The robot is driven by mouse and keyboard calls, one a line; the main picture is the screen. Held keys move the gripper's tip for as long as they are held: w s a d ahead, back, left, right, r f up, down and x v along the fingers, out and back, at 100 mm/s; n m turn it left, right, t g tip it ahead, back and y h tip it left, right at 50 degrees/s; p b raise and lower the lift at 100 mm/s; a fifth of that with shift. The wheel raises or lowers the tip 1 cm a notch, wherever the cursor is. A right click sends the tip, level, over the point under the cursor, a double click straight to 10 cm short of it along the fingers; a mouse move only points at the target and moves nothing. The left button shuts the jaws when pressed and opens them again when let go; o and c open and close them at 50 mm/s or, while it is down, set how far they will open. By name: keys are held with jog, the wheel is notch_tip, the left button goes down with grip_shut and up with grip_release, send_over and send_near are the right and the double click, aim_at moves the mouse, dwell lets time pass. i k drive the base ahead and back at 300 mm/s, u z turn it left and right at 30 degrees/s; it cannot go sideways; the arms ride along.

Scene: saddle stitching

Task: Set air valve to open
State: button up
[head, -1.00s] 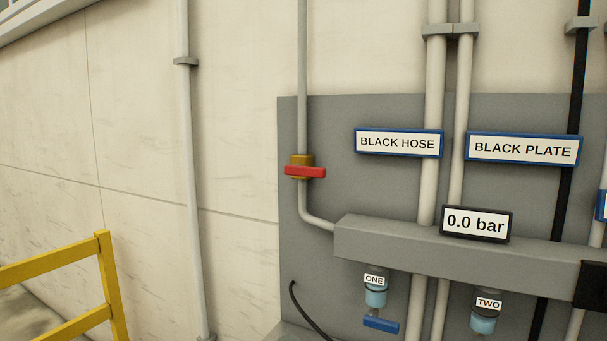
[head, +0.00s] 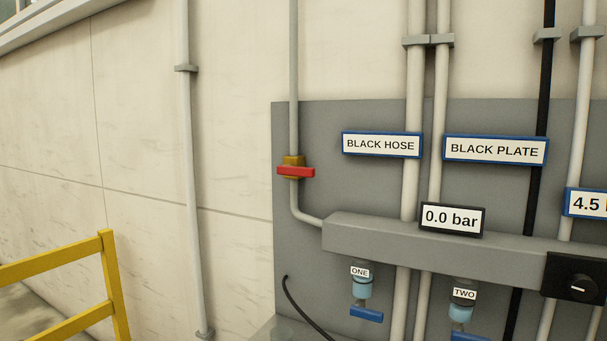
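The air valve (head: 293,161) is a brass body on a thin grey vertical pipe at the left side of a grey wall panel. Its red handle (head: 296,172) lies crosswise to the pipe, nearly level. The pipe bends below the valve into a grey manifold block (head: 420,243). A display (head: 452,218) on the manifold reads 0.0 bar. My gripper is not in view, and nothing touches the red handle.
Below the manifold hang outlets ONE (head: 361,280) and TWO (head: 463,302) with blue handles. A black knob (head: 580,279) is at the right, below a partly cut-off 4.5 sign (head: 587,203). A yellow railing (head: 108,285) stands at lower left.

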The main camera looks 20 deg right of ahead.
aim_at(288, 169)
jog(key=k, duration=0.25)
jog(key=z, duration=0.3)
jog(key=i, duration=0.7)
jog(key=u, duration=2.35)
